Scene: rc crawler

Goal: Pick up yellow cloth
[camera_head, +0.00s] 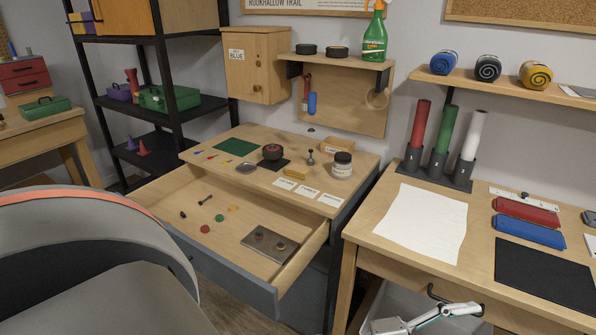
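A yellow rolled bundle (535,75) with a dark spiral on its end sits on the wall shelf (500,82) at the upper right. It looks like rolled cloth. A black-and-grey roll (488,68) and a blue roll (444,63) stand to its left in the same row, with gaps between them. A white and teal jointed piece, perhaps part of my arm, shows at the bottom right edge, well below the shelf.
The right table (385,245) bears white paper, a black mat (545,275), red and blue folded items, and upright red, green and white rolls in a holder. The middle desk's drawer (225,275) stands open. A grey chair (90,260) fills the lower left.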

